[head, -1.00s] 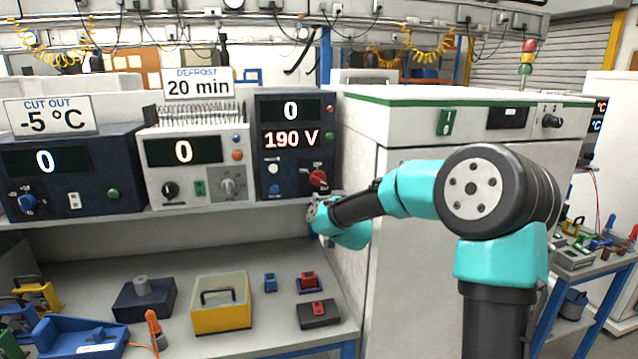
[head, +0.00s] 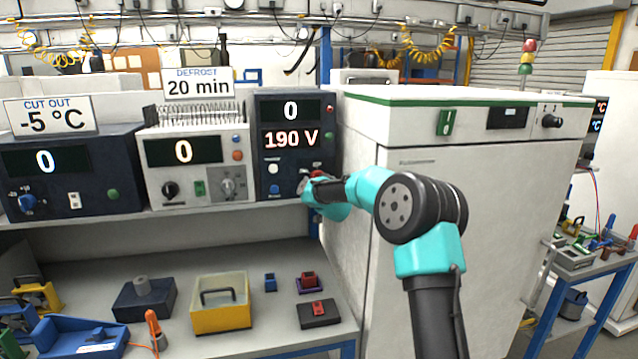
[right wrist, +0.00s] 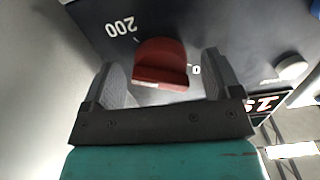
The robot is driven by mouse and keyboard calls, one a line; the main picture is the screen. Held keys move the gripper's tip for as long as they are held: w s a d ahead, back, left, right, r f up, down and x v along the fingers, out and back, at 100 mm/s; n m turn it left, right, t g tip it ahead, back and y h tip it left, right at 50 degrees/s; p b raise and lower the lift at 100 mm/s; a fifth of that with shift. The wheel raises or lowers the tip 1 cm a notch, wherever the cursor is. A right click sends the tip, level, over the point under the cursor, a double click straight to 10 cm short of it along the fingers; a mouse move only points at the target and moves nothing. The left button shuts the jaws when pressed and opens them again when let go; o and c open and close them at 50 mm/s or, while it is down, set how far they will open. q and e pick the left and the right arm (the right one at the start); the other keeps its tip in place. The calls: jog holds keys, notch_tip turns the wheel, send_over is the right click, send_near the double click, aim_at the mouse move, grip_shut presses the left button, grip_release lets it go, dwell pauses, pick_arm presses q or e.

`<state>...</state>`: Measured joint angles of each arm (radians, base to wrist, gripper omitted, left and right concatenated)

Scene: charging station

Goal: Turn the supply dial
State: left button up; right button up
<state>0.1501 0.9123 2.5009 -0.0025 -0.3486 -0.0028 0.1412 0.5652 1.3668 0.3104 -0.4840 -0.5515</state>
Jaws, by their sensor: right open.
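The red supply dial (right wrist: 160,65) is on the dark front panel of the supply unit (head: 262,185), which reads "0" above "190 V" in the head view. In the right wrist view the marks "200" and "0" show beside the dial. My right gripper (right wrist: 160,82) is open, with one finger on each side of the dial. I cannot tell if the fingers touch it. In the head view my right gripper (head: 312,186) covers most of the dial. My left gripper is not in view.
A white timer unit (head: 200,172) and a dark cut-out unit (head: 110,165) stand left on the same shelf. A large white cabinet (head: 385,160) stands close on the right. Below, the bench holds a yellow box (head: 222,318) and several small parts.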

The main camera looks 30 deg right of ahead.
jog(key=shift+w+d, duration=0.15)
jog(key=shift+w, duration=0.25)
jog(key=c, duration=0.9)
jog(key=shift+c, duration=0.2)
jog(key=shift+m, duration=0.3)
jog(key=shift+m, duration=2.6)
jog(key=o, duration=0.9)
